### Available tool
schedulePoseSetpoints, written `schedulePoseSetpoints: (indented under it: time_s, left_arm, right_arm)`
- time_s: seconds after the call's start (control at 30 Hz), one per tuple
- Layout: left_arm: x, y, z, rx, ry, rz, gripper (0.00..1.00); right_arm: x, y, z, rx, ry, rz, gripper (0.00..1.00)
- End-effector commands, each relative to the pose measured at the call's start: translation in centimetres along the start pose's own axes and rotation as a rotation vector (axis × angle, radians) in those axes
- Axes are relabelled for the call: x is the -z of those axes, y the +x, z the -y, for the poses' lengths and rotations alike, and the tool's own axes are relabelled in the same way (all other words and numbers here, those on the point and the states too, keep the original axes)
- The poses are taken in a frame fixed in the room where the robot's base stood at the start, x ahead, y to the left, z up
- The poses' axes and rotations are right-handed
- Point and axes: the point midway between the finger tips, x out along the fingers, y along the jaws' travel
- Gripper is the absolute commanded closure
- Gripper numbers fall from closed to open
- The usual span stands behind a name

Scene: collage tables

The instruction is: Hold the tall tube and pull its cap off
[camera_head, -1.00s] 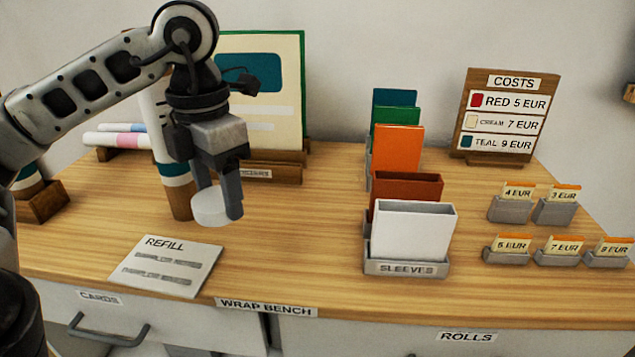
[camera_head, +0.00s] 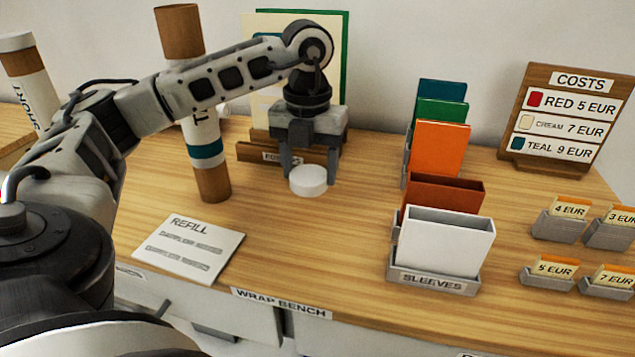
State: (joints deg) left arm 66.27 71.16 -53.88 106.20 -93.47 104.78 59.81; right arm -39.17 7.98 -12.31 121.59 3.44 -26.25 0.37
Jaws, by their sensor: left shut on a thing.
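The tall tube (camera_head: 205,149) stands upright on the bench, white with a teal band and brown ends. Its brown top (camera_head: 180,31) shows no white cap. My left arm crosses in front of its middle. My left gripper (camera_head: 308,170) points down to the right of the tube, apart from it. It is shut on a white round cap (camera_head: 308,181) at its fingertips. I cannot tell whether the cap touches the bench. My right gripper is not in view.
A short tube (camera_head: 27,88) with a white top stands at the far left. A refill card (camera_head: 188,249) lies in front of the tall tube. The sleeves rack (camera_head: 433,281) stands right of the cap. Price tags and a costs sign (camera_head: 568,118) are farther right. Bench between cap and rack is clear.

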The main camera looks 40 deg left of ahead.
Motion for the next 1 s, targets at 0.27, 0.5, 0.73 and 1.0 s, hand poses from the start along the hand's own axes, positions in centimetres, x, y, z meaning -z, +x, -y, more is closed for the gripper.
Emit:
schedulePoseSetpoints:
  time_s: [0.27, 0.5, 0.73, 1.0]
  left_arm:
    - [-1.5, 2.2, 1.0, 0.001, 0.001, -0.002, 0.69]
    - [-1.5, 5.0, 0.9, 0.000, 0.001, -0.001, 0.69]
    - [-1.5, 5.1, 0.9, 0.001, 0.001, 0.001, 0.69]
    - [-1.5, 5.4, 0.9, 0.001, 0.001, 0.000, 0.20]
  right_arm:
    - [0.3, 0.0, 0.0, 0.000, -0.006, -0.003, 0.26]
    - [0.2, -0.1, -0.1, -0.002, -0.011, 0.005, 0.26]
    - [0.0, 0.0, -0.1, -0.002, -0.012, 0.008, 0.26]
    - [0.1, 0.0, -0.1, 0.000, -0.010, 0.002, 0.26]
